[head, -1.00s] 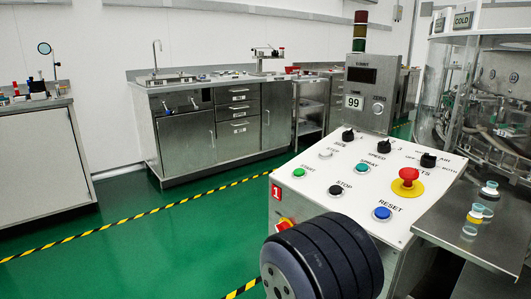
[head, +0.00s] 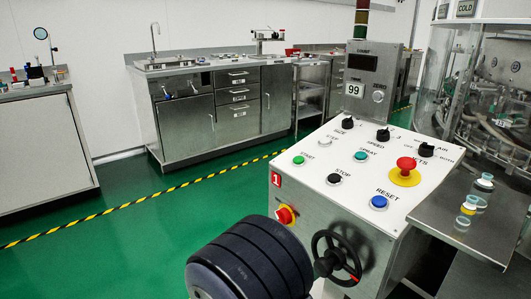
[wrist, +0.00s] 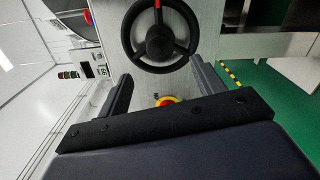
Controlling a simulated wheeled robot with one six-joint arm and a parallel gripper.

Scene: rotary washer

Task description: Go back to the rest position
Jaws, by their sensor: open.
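My gripper (wrist: 160,84) shows in the wrist view with its two dark fingers wide apart and nothing between them. Beyond the fingers is the black handwheel (wrist: 160,48) with a red mark on its rim, apart from them. A red knob on a yellow base (wrist: 167,101) shows low between the fingers. In the head view, a dark rounded link of my arm fills the bottom middle, and my gripper is not visible there. The handwheel (head: 335,258) is on the front of the control panel (head: 345,195), right of my arm link.
The washer (head: 490,95) stands at the right, with small vials (head: 468,208) on its steel ledge (head: 445,215). A steel sink bench (head: 185,128) stands at the back. Another bench (head: 45,150) is at the left. Green floor (head: 130,240) with striped tape lies open between.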

